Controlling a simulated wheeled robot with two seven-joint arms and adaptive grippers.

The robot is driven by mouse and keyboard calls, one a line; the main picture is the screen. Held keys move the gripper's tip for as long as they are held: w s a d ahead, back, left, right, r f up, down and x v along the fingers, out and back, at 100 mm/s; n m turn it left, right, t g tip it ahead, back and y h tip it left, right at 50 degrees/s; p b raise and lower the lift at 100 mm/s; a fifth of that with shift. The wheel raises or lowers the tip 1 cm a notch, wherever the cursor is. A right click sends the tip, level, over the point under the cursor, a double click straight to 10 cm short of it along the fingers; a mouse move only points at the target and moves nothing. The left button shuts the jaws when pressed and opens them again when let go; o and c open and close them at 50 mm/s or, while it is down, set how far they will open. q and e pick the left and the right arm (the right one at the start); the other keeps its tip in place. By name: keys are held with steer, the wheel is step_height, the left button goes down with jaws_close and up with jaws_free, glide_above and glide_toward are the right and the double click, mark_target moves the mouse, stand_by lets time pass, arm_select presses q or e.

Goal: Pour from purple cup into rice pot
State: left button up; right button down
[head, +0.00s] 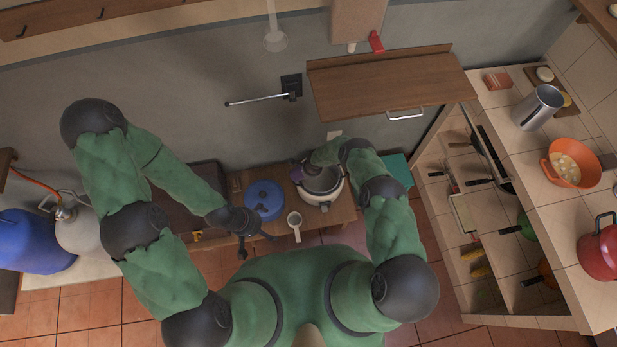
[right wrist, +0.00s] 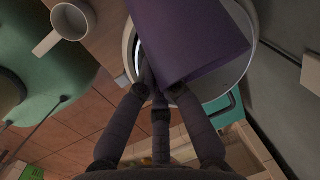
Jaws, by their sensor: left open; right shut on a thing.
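The rice pot (head: 326,197) is a round white cooker with a dark inside, open at the top, on a wooden surface in front of me. The purple cup (right wrist: 190,38) fills the upper middle of the right wrist view, tilted over the pot's rim (right wrist: 243,82). Only a small purple part of the cup (head: 297,173) shows in the head view. My right gripper (right wrist: 162,92) is shut on the cup, with its hand above the pot. The cup's contents are hidden. My left gripper (head: 257,246) is open and empty, left of the pot.
A blue round lid (head: 263,199) lies left of the pot. A white mug (head: 294,220) stands in front, between the lid and the pot; it also shows in the right wrist view (right wrist: 70,20). A wooden cabinet (head: 390,85) hangs behind the pot.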

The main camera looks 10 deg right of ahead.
steer(key=y+b, duration=0.1)
steer(key=b, duration=0.4)
steer(key=y+b, duration=0.1)
steer(key=b, duration=0.4)
steer(key=shift+d+f, duration=0.2)
steer(key=shift+d, duration=0.05)
steer(key=shift+g+b, duration=0.3)
steer(key=shift+b, duration=0.85)
steer(key=shift+w+r+m+g+y+b, duration=0.1)
steer(key=shift+r+m+g+y+b, duration=0.25)
steer(key=shift+b, duration=0.85)
stand_by(0.3)
steer(key=shift+d+f+y+b, duration=0.15)
steer(key=shift+f+y+b, duration=0.45)
steer(key=shift+b, duration=0.9)
steer(key=shift+d+f+y+b, duration=0.15)
steer(key=shift+f+y+b, duration=0.35)
steer(key=shift+b, duration=0.95)
stand_by(1.1)
